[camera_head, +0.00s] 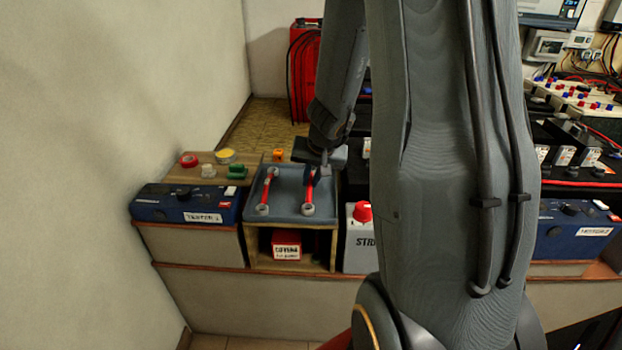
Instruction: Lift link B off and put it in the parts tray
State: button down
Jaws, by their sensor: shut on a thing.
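The parts tray (287,200), blue-grey and shallow, sits on a wooden stand left of my arm. Two red links with pale ring ends show in it. One red link (268,190) lies along its left side. The other red link (309,190) is at its right side, under my gripper (318,172). My gripper is shut on this right link, at its far end. I cannot read a letter on either link, nor tell whether the right one touches the tray floor. The fingers are small and partly hidden.
A blue tester (185,203) stands left of the tray, with tape rolls (226,156) and a green piece (237,172) behind. A grey box with a red knob (362,212) is close on the right. A red covers box (287,247) sits below. My arm hides the middle.

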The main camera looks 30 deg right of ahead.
jog(key=shift+f+b, duration=0.3)
jog(key=shift+b, duration=0.15)
dwell(0.3)
jog(key=c, duration=1.7)
grip_release()
jog(key=shift+o, duration=0.4)
jog(key=shift+s, duration=0.1)
jog(key=o, duration=0.3)
jog(key=shift+r, duration=0.1)
jog(key=shift+r+p, duration=3.9)
jog(key=shift+p, duration=0.6)
